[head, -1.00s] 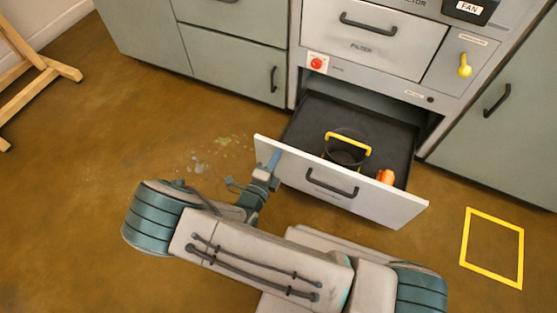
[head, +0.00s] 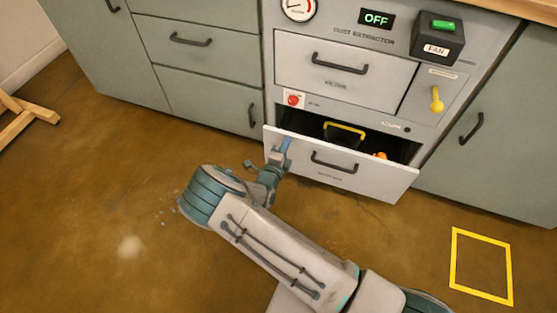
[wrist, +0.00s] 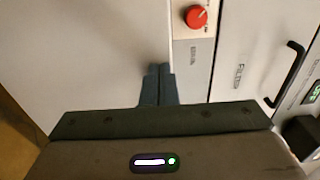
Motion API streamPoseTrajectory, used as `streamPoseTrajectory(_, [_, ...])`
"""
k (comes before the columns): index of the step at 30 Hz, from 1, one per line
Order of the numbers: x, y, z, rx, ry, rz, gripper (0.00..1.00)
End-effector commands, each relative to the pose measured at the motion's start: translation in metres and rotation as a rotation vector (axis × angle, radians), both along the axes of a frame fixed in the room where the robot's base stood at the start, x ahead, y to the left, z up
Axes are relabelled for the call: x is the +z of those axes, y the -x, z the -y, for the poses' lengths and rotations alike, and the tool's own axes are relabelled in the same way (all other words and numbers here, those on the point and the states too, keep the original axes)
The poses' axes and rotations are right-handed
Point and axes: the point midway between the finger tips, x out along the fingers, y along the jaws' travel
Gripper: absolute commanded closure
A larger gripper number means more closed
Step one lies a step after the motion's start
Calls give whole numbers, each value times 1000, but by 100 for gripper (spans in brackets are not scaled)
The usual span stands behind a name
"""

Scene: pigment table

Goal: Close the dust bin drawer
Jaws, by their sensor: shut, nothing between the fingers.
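The dust bin drawer (head: 360,178) is the bottom drawer of the dust extractor cabinet in the head view. It is partly open, with a white front and a dark handle (head: 333,162). Inside it a dark bin with a yellow handle (head: 345,129) and a bit of something orange (head: 380,155) show above the front. My gripper (head: 285,147) is at the left end of the drawer front, seemingly against it; exact contact cannot be told. In the wrist view its shut fingers (wrist: 158,85) are in front of a pale panel, with nothing between them.
Above the drawer are a red knob (head: 293,100), the filter drawer (head: 345,75), a yellow lever (head: 437,98) and a fan box (head: 438,38) with a lit green switch. Grey-green cabinets (head: 205,90) flank the extractor. A yellow outline (head: 482,265) marks the floor at right. Open floor lies at left.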

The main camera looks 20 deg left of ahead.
Motion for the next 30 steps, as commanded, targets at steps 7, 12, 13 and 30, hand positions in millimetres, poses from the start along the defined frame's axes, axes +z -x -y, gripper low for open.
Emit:
streamPoseTrajectory(7, [-2,-53,-21,32,-2,1,100])
streamPoseTrajectory(12, [-2,-87,-26,34,-2,1,100])
streamPoseTrajectory(13, [-2,-92,-26,34,-1,1,100])
streamPoseTrajectory(30, [1,-133,-25,28,-1,1,100])
